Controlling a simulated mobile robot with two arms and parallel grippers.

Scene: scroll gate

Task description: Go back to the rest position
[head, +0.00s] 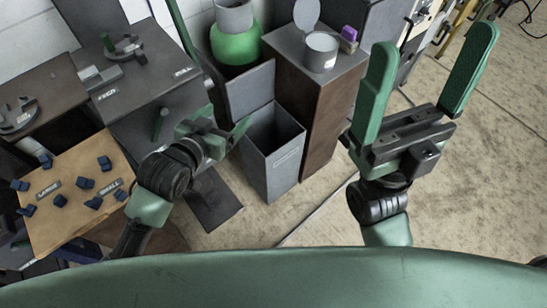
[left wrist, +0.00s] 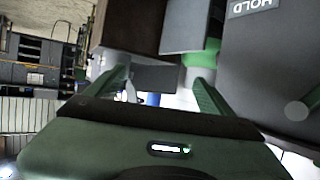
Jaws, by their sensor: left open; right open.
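My left gripper (head: 222,128) is on the left side of the head view, above the floor beside a grey open bin (head: 270,150). Its green fingers also show in the left wrist view (left wrist: 160,88), spread apart with nothing held between them. My right gripper (head: 430,85) is raised at the right of the head view, its two green fingers wide apart and empty.
A wooden board (head: 75,170) with several dark blue pieces lies at the left. Grey cabinets (head: 150,90) stand behind it. A brown pedestal (head: 325,110) bears a grey can (head: 321,52) and a purple item (head: 348,34). Open floor (head: 480,190) lies to the right.

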